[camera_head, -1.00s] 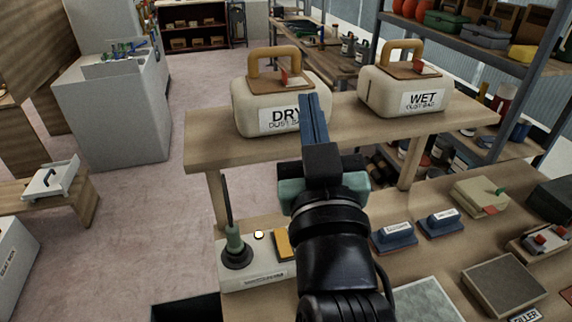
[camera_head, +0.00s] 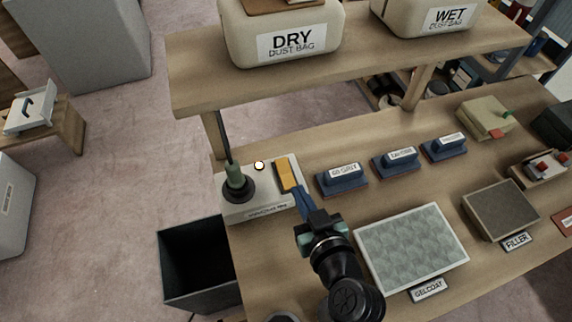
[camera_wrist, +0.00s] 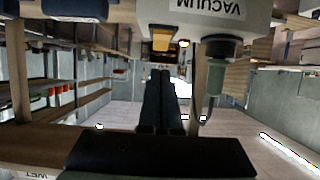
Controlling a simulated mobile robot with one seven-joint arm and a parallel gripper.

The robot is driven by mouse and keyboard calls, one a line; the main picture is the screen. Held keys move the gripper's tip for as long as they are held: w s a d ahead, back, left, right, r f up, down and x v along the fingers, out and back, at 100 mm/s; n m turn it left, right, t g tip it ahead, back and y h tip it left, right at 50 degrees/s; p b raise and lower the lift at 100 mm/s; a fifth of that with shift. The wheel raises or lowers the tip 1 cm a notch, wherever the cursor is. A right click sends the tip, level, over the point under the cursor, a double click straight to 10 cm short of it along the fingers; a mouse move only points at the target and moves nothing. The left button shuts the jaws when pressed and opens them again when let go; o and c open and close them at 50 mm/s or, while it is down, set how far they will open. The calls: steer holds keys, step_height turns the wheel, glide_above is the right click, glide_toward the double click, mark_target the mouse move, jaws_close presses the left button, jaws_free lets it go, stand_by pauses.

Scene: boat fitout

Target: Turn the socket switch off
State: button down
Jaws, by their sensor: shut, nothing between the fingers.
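The vacuum socket (camera_head: 262,203) is a pale box at the left end of the bench. On it are an orange-yellow rocker switch (camera_head: 286,174), a small bright white round lamp (camera_head: 259,166) and a green plug (camera_head: 235,177) in a dark round outlet. My gripper (camera_head: 298,194) is shut and empty, its blue fingertips close to the near end of the switch; I cannot tell whether they touch. In the wrist view, the picture is upside down: the switch (camera_wrist: 162,40) lies just beyond my fingertips (camera_wrist: 160,74), with the plug (camera_wrist: 216,75) to the right.
Several blue sanding blocks (camera_head: 396,163) stand right of the socket, with a gelcoat panel (camera_head: 412,246) in front. A shelf (camera_head: 300,80) with the dry (camera_head: 285,40) and wet (camera_head: 450,17) dust bags runs above. A dark open bin (camera_head: 196,262) stands left of the bench.

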mark_target(282, 163)
steer(key=p+x, duration=0.1)
steer(key=x, duration=0.9)
steer(key=shift+p, duration=0.3)
steer(key=shift+r, duration=0.1)
steer(key=g+p, duration=0.1)
steer(key=p, duration=0.1)
steer(key=shift+w+a+p, duration=0.1)
steer(key=shift+w+p, duration=0.15)
steer(key=shift+p, duration=0.1)
steer(key=shift+f+b, duration=0.35)
steer(key=shift+f, duration=0.05)
steer(key=shift+s, duration=0.15)
steer(key=shift+s+d+f, duration=0.1)
steer(key=shift+s+d, duration=0.15)
steer(key=shift+s, duration=0.4)
